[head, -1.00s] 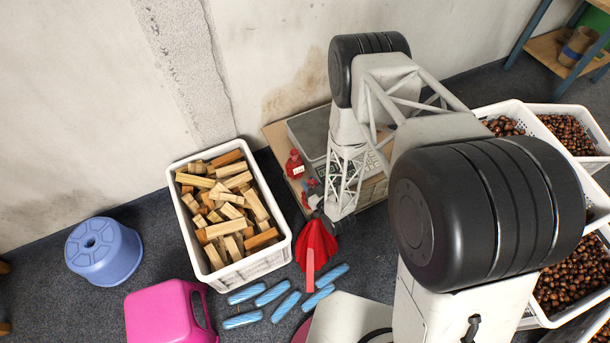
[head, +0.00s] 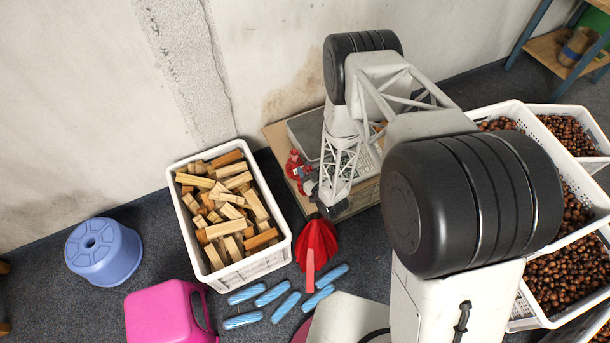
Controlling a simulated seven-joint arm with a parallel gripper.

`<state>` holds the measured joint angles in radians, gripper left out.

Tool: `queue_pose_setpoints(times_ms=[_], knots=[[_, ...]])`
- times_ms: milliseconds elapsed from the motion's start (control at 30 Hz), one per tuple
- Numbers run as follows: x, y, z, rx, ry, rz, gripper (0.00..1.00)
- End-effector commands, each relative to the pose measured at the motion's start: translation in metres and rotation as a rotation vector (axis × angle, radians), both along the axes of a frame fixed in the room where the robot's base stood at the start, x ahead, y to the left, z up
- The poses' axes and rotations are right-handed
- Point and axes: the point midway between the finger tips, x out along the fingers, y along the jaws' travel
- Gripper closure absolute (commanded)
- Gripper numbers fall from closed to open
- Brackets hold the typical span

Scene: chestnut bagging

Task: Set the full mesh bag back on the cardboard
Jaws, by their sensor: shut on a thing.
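A red mesh bag (head: 293,162) is at the left edge of the tan cardboard (head: 274,130), which lies on a low stand by the wall. My gripper (head: 303,174) is small in the head view and partly hidden by my own arm. It is at the right side of the red bag and shut on it. The contact between the jaws and the bag is too small to see clearly. I cannot tell whether the bag rests on the cardboard or hangs just above it. Its contents do not show.
A grey scale (head: 305,130) sits on the cardboard behind my arm. A white crate of wood blocks (head: 284,250) stands close on the left. A red ribbed object (head: 316,243) and several blue rolls (head: 273,294) lie in front. Chestnut crates (head: 519,111) stand at right.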

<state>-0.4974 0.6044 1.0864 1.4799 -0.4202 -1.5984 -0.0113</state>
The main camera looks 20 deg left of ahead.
Motion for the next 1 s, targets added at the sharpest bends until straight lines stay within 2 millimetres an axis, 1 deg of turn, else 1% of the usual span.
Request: queue_pose_setpoints(times_ms=[200,400,967,1000], knots=[[-0.001,-0.001,-0.02,0.0,0.001,0.0,1.0],[-0.001,-0.001,-0.032,0.0,0.001,0.0,1.0],[-0.002,-0.001,-0.038,0.0,0.001,0.0,1.0],[-0.002,-0.001,-0.038,-0.001,0.002,0.0,0.67]])
